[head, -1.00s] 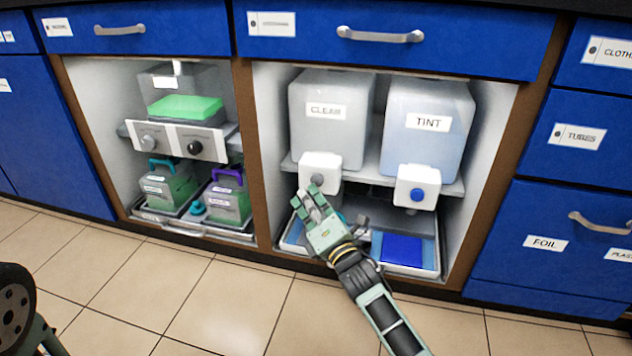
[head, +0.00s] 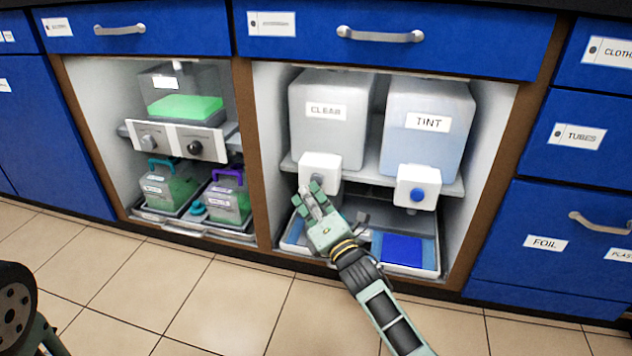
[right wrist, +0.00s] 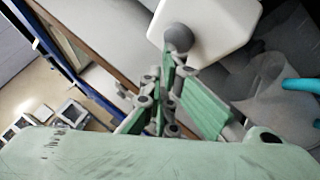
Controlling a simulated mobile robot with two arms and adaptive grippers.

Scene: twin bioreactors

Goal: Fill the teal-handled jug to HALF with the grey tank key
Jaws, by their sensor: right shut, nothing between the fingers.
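The grey tank key (right wrist: 178,38) is a round knob on the white tap block (head: 320,172) of the CLEAR tank (head: 331,122). In the head view my fingers hide the key. My right gripper (head: 311,189) is shut and empty, with its fingertips at the tap block; in the right wrist view (right wrist: 168,95) they are close to the key, but contact is unclear. A teal handle (right wrist: 302,84) of a clear jug shows at the right wrist view's right edge; its fill level cannot be told. Another teal-handled jug (head: 166,187) with green contents stands in the left bay.
The TINT tank (head: 428,125) has a tap with a blue key (head: 417,195). A blue pad (head: 402,249) lies in the tray below. A purple-handled jug (head: 229,202) stands in the left bay. The tiled floor in front is clear.

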